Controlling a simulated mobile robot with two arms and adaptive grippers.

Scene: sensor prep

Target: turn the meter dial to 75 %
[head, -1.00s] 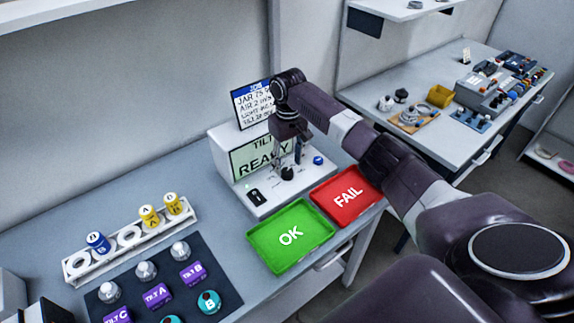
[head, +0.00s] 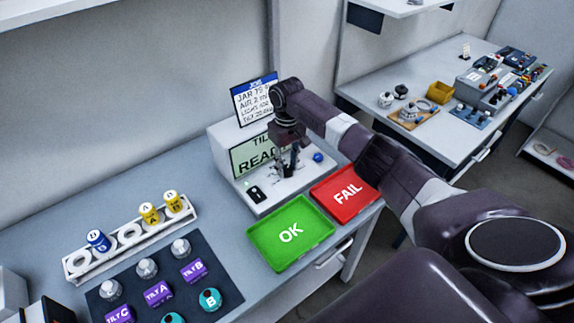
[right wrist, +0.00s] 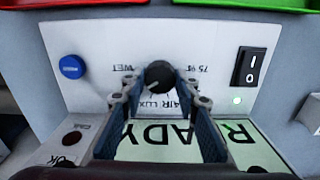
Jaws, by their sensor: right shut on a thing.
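The meter is a white box (head: 267,203) with a lit green screen (head: 250,157) reading partly "READY". Its black dial (right wrist: 158,75) sits on the sloped panel (right wrist: 90,45), which appears upside down in the right wrist view. Labels around the dial include "WET", "LUX", "AIR" and "75 %". I cannot tell clearly where the dial points. My right gripper (head: 287,172) points down at the panel, and its fingertips (right wrist: 158,82) are shut on the dial from both sides. In the head view the gripper hides most of the dial. My left gripper is not in view.
A black rocker switch (right wrist: 249,68) with a lit green lamp and a blue button (right wrist: 72,67) flank the dial. A green OK tray (head: 262,252) and a red FAIL tray (head: 366,202) lie before the meter. A job card (head: 252,100) stands behind.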

